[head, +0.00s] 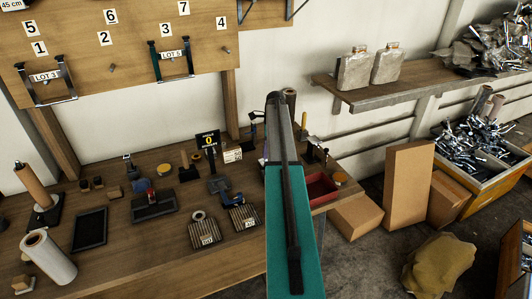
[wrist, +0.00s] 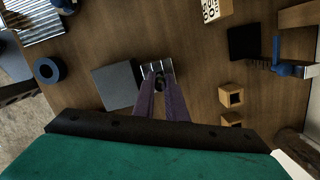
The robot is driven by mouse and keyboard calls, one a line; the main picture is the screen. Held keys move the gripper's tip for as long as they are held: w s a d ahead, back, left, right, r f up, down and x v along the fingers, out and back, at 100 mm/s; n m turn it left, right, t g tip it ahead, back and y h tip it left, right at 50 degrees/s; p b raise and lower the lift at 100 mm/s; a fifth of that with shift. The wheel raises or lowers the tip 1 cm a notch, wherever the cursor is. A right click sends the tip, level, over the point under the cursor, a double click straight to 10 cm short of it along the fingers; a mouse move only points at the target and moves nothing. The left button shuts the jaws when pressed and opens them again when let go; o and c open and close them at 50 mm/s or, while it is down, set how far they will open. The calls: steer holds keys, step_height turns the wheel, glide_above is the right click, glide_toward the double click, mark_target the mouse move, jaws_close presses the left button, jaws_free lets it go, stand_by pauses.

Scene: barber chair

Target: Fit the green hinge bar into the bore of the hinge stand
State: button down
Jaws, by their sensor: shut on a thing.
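In the wrist view, my gripper (wrist: 160,82) points down over the wooden bench with its two long purple-tinted fingers close together. It is shut on a small dark piece (wrist: 159,80) at the fingertips, mostly hidden between them; no green shows on it, so I cannot tell whether it is the green hinge bar. A slotted bright metal piece (wrist: 154,68) lies just beyond the tips, beside a flat grey block (wrist: 118,85). I cannot tell whether either belongs to the hinge stand or whether they touch the held piece. In the head view my arm covers this spot.
In the wrist view, a blue ring (wrist: 47,70) lies left; two small wooden blocks (wrist: 231,95) and a blue tool (wrist: 288,70) lie right. In the head view, a red tray (head: 321,187) is beside my arm. Ribbed blocks (head: 205,233) and a black tray (head: 90,228) stand left.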

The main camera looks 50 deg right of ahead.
steer(key=shift+f, duration=0.15)
steer(key=c, duration=1.8)
jaws_free()
steer(key=shift+r, duration=0.25)
step_height(320, 180, up, 12)
steer(key=s+d+b, duration=0.1)
steer(key=b, duration=0.2)
steer(key=shift+s+f, duration=0.15)
steer(key=shift+d, duration=0.15)
